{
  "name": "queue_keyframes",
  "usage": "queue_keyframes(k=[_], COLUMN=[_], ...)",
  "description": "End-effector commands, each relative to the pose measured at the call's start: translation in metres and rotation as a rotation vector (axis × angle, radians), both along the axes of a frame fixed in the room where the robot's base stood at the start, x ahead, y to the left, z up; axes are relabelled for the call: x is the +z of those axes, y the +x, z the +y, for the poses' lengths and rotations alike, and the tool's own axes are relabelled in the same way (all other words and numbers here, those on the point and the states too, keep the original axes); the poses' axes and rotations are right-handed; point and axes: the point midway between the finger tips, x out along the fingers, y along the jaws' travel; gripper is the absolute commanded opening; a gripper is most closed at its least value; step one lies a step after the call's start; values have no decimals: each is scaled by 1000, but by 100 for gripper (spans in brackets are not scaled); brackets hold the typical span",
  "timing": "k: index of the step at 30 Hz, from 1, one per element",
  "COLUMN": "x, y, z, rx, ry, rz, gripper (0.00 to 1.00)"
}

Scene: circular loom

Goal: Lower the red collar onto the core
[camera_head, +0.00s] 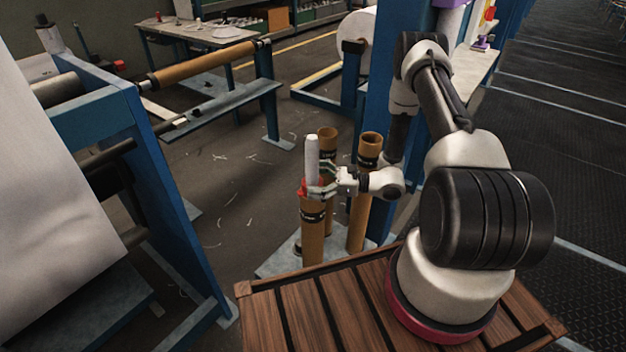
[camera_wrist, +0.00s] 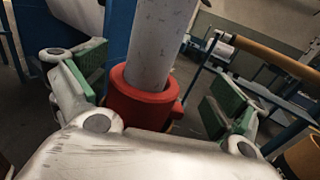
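The red collar (camera_wrist: 140,101) is around a pale grey-white rod (camera_wrist: 158,38) in the wrist view. In the head view, the rod (camera_head: 312,152) stands upright above a brown core tube (camera_head: 313,240) with a dark printed band. The collar (camera_head: 303,188) shows there as a bit of red at the core's top, partly hidden by my gripper. My gripper (camera_wrist: 155,85) is open, with its green-padded fingers on either side of the collar. A gap shows between the collar and the right finger. Whether the collar touches the core's top cannot be told.
Other brown tubes (camera_head: 361,218) stand close behind and to the right on a grey base plate (camera_head: 275,263). A blue post (camera_head: 377,95) rises behind my arm. A blue frame with a white roll (camera_head: 45,225) stands left. Open floor (camera_head: 230,180) lies between.

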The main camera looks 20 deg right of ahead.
Motion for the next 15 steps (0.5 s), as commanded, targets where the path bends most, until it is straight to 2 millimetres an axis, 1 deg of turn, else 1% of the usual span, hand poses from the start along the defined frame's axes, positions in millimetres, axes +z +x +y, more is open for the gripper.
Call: queue_keyframes(k=[10,13,15], x=[1,11,23], y=[-2,-2,-2], z=[1,1,1], rx=[4,5,5], ry=[2,2,2], rz=[5,2,1], gripper=[100,100,100])
